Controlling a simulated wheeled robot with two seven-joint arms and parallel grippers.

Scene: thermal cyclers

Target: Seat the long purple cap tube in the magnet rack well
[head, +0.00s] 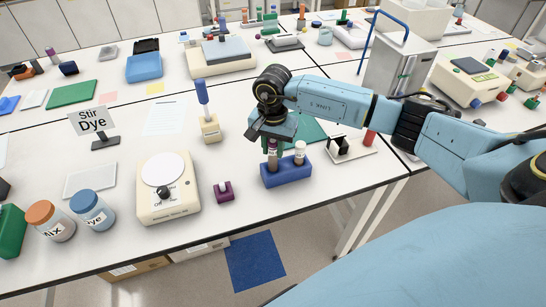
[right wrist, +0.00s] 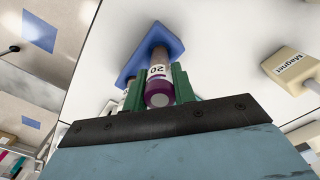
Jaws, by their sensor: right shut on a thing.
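A tube with a purple cap (right wrist: 158,95) and a white label is between the green fingers of my right gripper (right wrist: 157,88), which is shut on it near the cap. In the head view my right gripper (head: 272,139) is over the left part of a blue rack (head: 287,178). The tube body (head: 272,158) points down at the rack; I cannot tell how deep its lower end sits. A beige block (head: 211,132) with a blue-handled stick stands to the left; the right wrist view shows "Magnet" on it (right wrist: 286,66). My left gripper is out of view.
A second tube with a pale cap (head: 300,149) stands in the blue rack, close to the gripper. A small purple block (head: 223,192) and a stirrer plate (head: 168,206) are left. A white tray with black parts (head: 351,151) is right. The table's front edge is near.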

